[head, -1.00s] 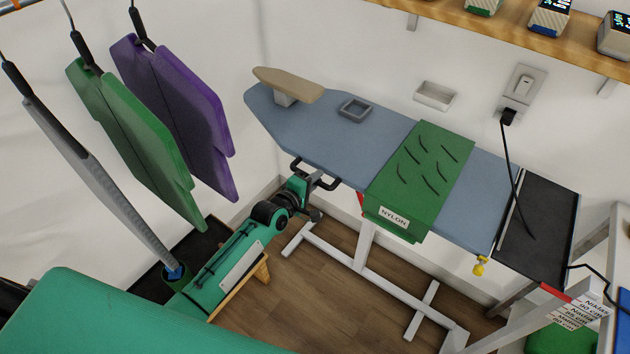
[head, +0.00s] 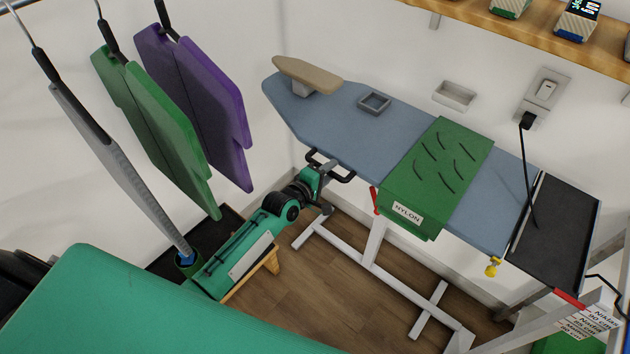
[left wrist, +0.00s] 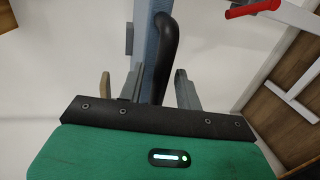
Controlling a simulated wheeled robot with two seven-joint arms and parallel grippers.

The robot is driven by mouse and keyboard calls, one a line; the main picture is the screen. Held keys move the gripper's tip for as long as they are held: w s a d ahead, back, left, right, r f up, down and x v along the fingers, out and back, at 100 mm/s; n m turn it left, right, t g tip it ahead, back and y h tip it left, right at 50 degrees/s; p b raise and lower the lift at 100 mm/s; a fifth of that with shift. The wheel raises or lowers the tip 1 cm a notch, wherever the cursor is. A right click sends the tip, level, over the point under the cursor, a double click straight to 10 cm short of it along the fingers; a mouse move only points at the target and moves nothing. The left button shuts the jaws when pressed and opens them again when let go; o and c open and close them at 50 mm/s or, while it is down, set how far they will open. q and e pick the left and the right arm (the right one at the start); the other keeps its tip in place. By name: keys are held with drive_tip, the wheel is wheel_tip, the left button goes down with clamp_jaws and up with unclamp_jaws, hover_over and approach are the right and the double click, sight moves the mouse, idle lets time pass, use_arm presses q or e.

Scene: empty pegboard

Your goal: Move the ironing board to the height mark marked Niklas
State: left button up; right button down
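The blue ironing board (head: 340,125) stands on a white frame along the wall. A black handle (head: 314,160) sticks out from its near edge, with a red lever (head: 375,199) to its right. My left gripper (head: 328,172) is at this handle. In the left wrist view the handle (left wrist: 167,45) lies between my two fingers (left wrist: 158,88), which stand apart with some gap beside it. The red lever (left wrist: 252,8) is away at the upper right. A label sheet (head: 588,322) at lower right shows Niklas on its top line, near a red marker (head: 569,299). My right gripper is out of view.
A green cloth piece labelled NYLON (head: 435,175) drapes over the board. A yellow knob (head: 493,266) hangs below its right end, beside a black panel (head: 555,230) with a cord. Wooden floor (head: 330,285) lies below.

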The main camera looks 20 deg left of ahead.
use_arm(q)
drive_tip(key=b+v, duration=0.2)
drive_tip(key=v, duration=1.1)
drive_tip(key=shift+s, duration=0.1)
drive_tip(key=s+a+f+m+g+y, duration=0.15)
drive_tip(key=s+f, duration=0.25)
drive_tip(key=f, duration=0.8)
drive_tip(key=s+a+f+m+g+y, duration=0.1)
drive_tip(key=s+f+m+g, duration=0.3)
drive_tip(key=f, duration=0.8)
drive_tip(key=s+a+f+m+g+y, duration=0.15)
drive_tip(key=s+f, duration=0.35)
drive_tip(key=f, duration=0.7)
drive_tip(key=s+f+m+g, duration=0.2)
drive_tip(key=s+f, duration=0.4)
drive_tip(key=s, duration=0.4)
drive_tip(key=s+f+m+g+y, duration=0.1)
drive_tip(key=s+f+m, duration=0.3)
drive_tip(key=s, duration=0.7)
drive_tip(key=s+f+m+g, duration=0.3)
drive_tip(key=s+f, duration=0.5)
drive_tip(key=s, duration=0.3)
drive_tip(key=shift+s+f+m+g, duration=0.25)
drive_tip(key=shift+m+g, duration=0.05)
